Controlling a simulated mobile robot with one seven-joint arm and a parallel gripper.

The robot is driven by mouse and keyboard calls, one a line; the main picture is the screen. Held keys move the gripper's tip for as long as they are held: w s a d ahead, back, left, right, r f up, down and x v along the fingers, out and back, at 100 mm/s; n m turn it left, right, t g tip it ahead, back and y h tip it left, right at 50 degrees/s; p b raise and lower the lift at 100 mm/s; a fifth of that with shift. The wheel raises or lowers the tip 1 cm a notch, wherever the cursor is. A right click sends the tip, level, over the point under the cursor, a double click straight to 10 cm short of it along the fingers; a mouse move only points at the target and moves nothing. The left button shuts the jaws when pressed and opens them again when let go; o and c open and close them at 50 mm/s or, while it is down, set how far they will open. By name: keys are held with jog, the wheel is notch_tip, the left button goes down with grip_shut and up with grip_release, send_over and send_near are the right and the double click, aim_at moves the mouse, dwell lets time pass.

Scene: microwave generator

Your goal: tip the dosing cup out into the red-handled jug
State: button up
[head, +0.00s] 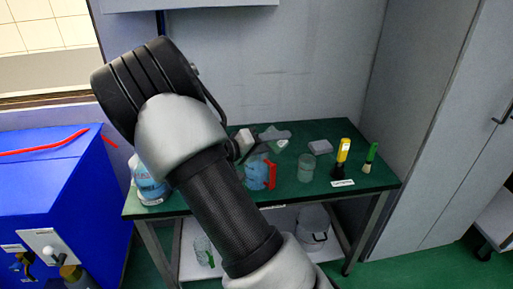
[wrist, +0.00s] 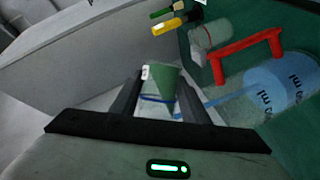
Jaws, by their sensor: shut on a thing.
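My gripper (wrist: 160,100) is shut on a small clear dosing cup (wrist: 160,82), which shows between the fingers in the wrist view with a blue line of liquid. The wrist view is rolled, and the cup is tipped over. A thin blue streak runs from the cup to the jug (wrist: 278,85) and looks like liquid pouring into it. The jug has a red handle (wrist: 247,50), ml marks and blue liquid. In the head view the jug (head: 255,176) stands upright on the green table, its red handle to the right. My arm partly covers the gripper there; the cup is unclear.
On the green table (head: 330,201) stand a clear beaker (head: 306,168), a yellow-topped item (head: 343,151), a green-handled brush (head: 371,157) and a grey block (head: 320,147). A blue-filled bottle (head: 150,188) stands at the left, partly behind my arm. A lower shelf holds containers.

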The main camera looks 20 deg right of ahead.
jog(key=shift+f+n+p, duration=0.2)
jog(key=shift+n+p, duration=0.2)
jog(key=shift+p, duration=0.2)
jog(key=shift+r+n+h+p, duration=0.35)
jog(key=shift+n+h+p, duration=0.2)
jog(key=shift+p, duration=0.85)
jog(key=shift+w+a+r+n+h, duration=0.25)
jog(key=shift+w+a+r+n, duration=0.1)
jog(key=shift+w+n, duration=0.35)
dwell(0.7)
jog(key=shift+w+a+r+n+h, duration=0.1)
jog(key=shift+r+n+h, duration=0.15)
jog(key=shift+n, duration=0.35)
jog(key=shift+w+a+r+n+h, duration=0.15)
jog(key=shift+n+h, duration=0.2)
jog(key=shift+n, duration=0.2)
dwell(0.7)
